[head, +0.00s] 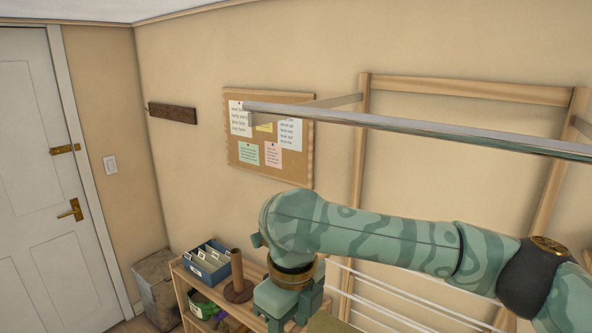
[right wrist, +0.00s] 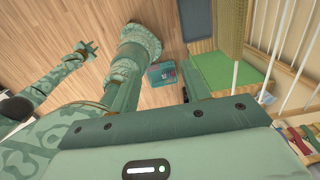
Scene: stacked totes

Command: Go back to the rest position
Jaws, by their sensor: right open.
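My right arm comes in from the right in the head view. Its gripper (head: 292,317) points down at the bottom edge, close to the low wooden shelf, and its tips are partly cut off. In the right wrist view the fingers of this gripper (right wrist: 160,88) stand apart with nothing between them. My left gripper (right wrist: 88,49) shows small at the upper left of the right wrist view, over the wood floor. Its jaw gap is too small to judge, and I see nothing in it. The left arm is not in the head view.
A metal rail (head: 400,124) on a wooden frame (head: 470,90) crosses above my right arm. The low shelf (head: 183,290) holds a blue file box (head: 207,262) and a brown peg stand (head: 238,285). A teal box (right wrist: 164,77) lies below my right gripper. The floor (right wrist: 95,20) has clear room.

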